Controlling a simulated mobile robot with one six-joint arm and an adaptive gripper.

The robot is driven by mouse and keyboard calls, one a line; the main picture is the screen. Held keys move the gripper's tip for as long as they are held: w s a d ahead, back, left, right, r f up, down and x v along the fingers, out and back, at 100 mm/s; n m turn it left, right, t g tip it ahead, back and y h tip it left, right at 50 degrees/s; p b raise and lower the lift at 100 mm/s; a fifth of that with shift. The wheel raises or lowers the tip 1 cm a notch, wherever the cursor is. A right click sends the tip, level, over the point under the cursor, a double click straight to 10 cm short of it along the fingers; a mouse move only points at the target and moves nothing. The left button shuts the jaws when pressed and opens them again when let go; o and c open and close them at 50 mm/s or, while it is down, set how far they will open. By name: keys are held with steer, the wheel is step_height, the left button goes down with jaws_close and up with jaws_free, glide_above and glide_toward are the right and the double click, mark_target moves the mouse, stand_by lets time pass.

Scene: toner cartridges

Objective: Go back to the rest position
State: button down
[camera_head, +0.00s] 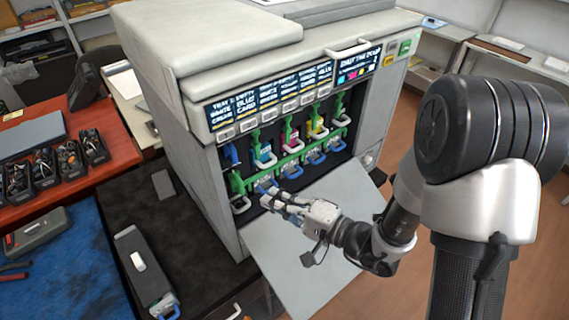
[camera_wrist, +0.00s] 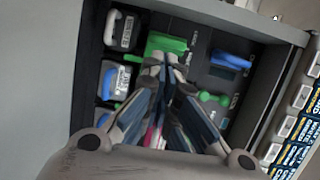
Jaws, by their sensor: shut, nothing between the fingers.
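My gripper (camera_head: 268,193) is shut and empty in the head view. It reaches into the open front of the large grey printer (camera_head: 225,75), at the lower left of the cartridge bay. In the wrist view my gripper (camera_wrist: 166,64) has its fingertips together in front of a green latch (camera_wrist: 163,44). I cannot tell whether they touch it. Toner cartridges with blue handles (camera_wrist: 113,82) sit in the bay at the left of the wrist view. My fingers hide part of the bay.
The printer's front flap (camera_head: 300,262) is folded down below my gripper. A loose dark cartridge (camera_head: 143,270) lies on the dark tabletop at the left. A red bench (camera_head: 118,150) with several black bins stands at the far left. Floor shows at the right.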

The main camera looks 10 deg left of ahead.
steer(key=s+d+r+n+g+h, duration=0.1)
steer(key=s+r+n+g+h, duration=0.2)
steer(key=s, duration=0.5)
steer(key=s+d+r+n+g, duration=0.1)
steer(key=s+r+n+g, duration=0.2)
steer(key=s+r+g, duration=0.4)
steer(key=s+d+t+h, duration=0.1)
steer(key=d+t+h, duration=0.3)
steer(key=d, duration=0.7)
steer(key=s+d+m+t+h, duration=0.1)
steer(key=d+t+h, duration=0.3)
steer(key=d+h, duration=0.4)
steer(key=s+d, duration=0.1)
steer(key=d, duration=0.3)
steer(key=shift+r, duration=0.35)
steer(key=c, duration=2.4)
jaws_free()
